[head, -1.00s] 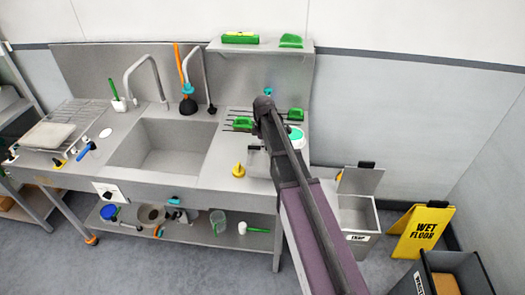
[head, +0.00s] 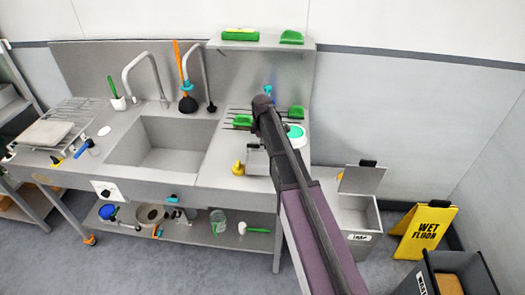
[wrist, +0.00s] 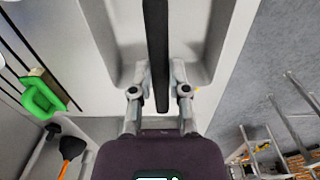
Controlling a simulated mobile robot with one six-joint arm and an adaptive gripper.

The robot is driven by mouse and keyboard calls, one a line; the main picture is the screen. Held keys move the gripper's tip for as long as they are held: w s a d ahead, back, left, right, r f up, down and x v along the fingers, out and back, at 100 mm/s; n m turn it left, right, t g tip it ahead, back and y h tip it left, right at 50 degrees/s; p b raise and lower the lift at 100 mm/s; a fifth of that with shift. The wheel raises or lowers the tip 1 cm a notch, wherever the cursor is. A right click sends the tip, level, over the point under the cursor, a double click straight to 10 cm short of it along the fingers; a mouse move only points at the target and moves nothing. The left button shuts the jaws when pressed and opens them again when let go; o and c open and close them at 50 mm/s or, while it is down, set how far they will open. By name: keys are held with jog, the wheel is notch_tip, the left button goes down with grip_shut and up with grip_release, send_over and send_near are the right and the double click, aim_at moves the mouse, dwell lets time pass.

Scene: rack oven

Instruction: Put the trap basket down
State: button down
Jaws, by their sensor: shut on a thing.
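In the wrist view, my gripper (wrist: 159,92) is shut on a black bar-like handle (wrist: 157,40). The handle runs across a grey, round-cornered basket (wrist: 207,60), which I take to be the trap basket. The basket is over the right end of the steel counter. In the head view, only a grey part of it (head: 257,162) shows left of my arm, and my arm hides the gripper. I cannot tell whether its base touches the counter. The trap box (head: 357,214) stands open on the floor right of the counter, its lid raised.
The sink (head: 160,145) lies left of the basket. A yellow cone-shaped object (head: 238,169), green-handled tools (head: 296,112) and a round teal-topped item (head: 295,131) stand close by on the counter. A wet-floor sign (head: 424,231) and a dark bin (head: 455,270) are at the right.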

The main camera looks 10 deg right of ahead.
jog(key=shift+f+b, duration=0.35)
jog(key=shift+f, duration=0.25)
jog(key=shift+f, duration=0.15)
jog(key=c, duration=0.6)
grip_release()
jog(key=shift+r, duration=0.2)
notch_tip(320, 180, up, 12)
jog(key=p, duration=1.2)
jog(key=shift+s, duration=0.1)
